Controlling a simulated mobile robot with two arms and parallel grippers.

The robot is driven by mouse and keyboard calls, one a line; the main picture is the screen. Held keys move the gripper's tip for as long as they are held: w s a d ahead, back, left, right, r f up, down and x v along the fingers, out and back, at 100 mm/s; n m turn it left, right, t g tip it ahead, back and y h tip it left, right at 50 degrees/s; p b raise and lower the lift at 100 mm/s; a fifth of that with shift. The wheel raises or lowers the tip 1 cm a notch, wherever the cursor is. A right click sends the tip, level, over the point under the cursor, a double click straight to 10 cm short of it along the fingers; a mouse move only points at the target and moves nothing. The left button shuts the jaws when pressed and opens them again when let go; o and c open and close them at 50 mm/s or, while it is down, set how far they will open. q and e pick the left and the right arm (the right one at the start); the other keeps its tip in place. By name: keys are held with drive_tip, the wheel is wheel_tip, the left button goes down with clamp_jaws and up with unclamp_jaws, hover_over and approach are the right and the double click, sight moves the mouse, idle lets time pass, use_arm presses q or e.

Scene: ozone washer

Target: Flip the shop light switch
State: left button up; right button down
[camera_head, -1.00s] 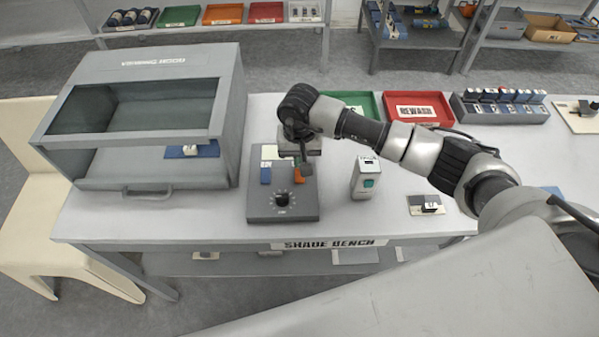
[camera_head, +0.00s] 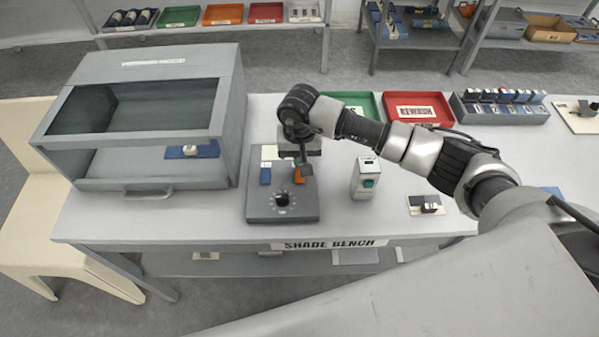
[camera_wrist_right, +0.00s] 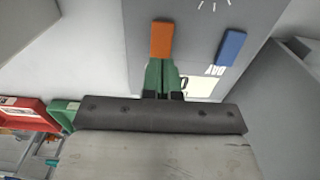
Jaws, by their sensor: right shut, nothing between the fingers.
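A grey control box (camera_head: 258,212) lies on the bench, with a round black dial (camera_head: 282,199) on its near part. Behind the dial are a blue switch (camera_head: 265,176) and an orange switch (camera_head: 299,177); the wrist view shows the blue (camera_wrist_right: 231,47) and orange (camera_wrist_right: 162,40) ones too. Lettering reading "DAY" is by the blue switch; the other label is partly hidden. My right gripper (camera_head: 305,169) is shut and empty at the orange switch's far end. Its green fingertips (camera_wrist_right: 163,66) look very close to it; contact is unclear. My left gripper is not in view.
A grey light booth (camera_head: 225,100) stands to the left on the bench. A small white device (camera_head: 365,178) with a green button stands right of the control box. Green (camera_head: 350,104) and red (camera_head: 415,106) trays are behind my arm.

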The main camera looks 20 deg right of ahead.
drive_tip(key=shift+f+b, duration=1.4)
drive_tip(key=shift+b, duration=0.05)
idle(1.0)
drive_tip(key=shift+s+r, duration=0.1)
drive_tip(key=shift+r+p, duration=0.55)
drive_tip(key=shift+r, duration=0.3)
drive_tip(key=shift+r+p, duration=1)
drive_tip(key=shift+r, duration=1.6)
